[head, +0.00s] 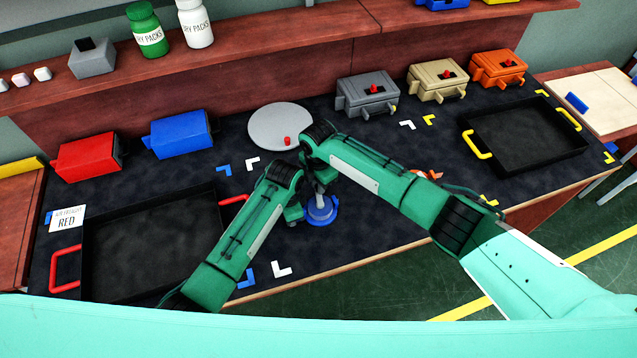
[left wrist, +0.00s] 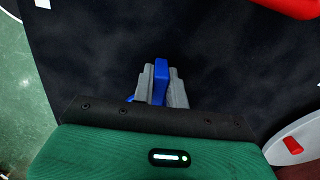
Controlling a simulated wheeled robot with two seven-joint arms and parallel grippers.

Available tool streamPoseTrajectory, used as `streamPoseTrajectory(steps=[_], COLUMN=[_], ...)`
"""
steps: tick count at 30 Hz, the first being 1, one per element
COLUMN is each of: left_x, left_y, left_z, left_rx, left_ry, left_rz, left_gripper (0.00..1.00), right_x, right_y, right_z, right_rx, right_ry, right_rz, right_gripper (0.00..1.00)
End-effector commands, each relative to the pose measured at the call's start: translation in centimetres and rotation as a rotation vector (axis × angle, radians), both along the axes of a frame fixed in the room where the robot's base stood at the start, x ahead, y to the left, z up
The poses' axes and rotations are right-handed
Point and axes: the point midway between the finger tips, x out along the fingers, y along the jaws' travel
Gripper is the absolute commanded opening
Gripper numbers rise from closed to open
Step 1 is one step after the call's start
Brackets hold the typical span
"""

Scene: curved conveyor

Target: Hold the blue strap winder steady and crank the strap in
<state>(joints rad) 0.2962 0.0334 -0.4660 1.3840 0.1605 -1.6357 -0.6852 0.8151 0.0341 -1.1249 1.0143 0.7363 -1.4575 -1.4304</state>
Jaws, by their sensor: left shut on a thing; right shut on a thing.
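The blue strap winder (head: 322,212) stands on the dark bench top in the middle of the head view, partly hidden by my arms. My left gripper (head: 296,212) reaches in from the left at its side. In the left wrist view, my left gripper (left wrist: 161,88) is shut on a blue upright part of the winder (left wrist: 161,75). My right gripper (head: 319,188) comes down over the winder from above, and it is shut. What its fingertips hold is mostly hidden by the wrist. The strap cannot be made out clearly; a small orange-red piece (head: 428,175) shows beyond my right forearm.
A grey turntable disc (head: 268,134) with a red knob lies just behind my grippers. A black tray (head: 110,262) with red handles is at left, another black tray (head: 540,155) with yellow handles at right. Red, blue, grey, tan and orange cases line the back.

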Motion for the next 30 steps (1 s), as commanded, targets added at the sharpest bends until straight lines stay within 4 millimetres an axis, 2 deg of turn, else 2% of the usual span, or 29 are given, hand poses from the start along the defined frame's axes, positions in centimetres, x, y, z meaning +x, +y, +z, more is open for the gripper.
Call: streamPoseTrajectory(steps=[3, 4, 7, 15, 19, 23, 30], left_x=[0.0, 0.0, 0.0, 0.0, 0.0, 0.0, 0.0], left_y=[-0.1, -0.1, -0.1, 0.0, 0.0, 0.0, 0.0], left_z=[0.0, 0.0, 0.0, 0.0, 0.0, 0.0, 0.0], left_rx=[-0.001, -0.001, -0.001, -0.001, -0.001, -0.001, -0.001], left_ry=[0.0, 0.0, 0.0, 0.0, 0.0, 0.0, 0.0], left_rz=[0.0, 0.0, -0.001, 0.0, 0.0, 0.0, 0.0], left_gripper=[0.0, 0.0, 0.0, 0.0, 0.0, 0.0, 0.0], right_x=[0.0, 0.0, 0.0, 0.0, 0.1, 0.1, 0.1], right_y=[0.2, 0.2, 0.1, 0.1, 0.1, 0.1, 0.1], right_z=[0.1, 0.1, 0.1, 0.1, 0.9, 3.0, 8.2], right_rx=[0.003, 0.003, 0.003, 0.001, 0.003, 0.003, 0.004], right_ry=[0.0, 0.0, 0.0, 0.0, -0.002, -0.003, -0.003], right_rz=[0.001, 0.001, 0.001, -0.001, 0.0, 0.0, 0.0], right_gripper=[0.0, 0.18, 0.38, 0.39, 0.39, 0.39, 0.39])
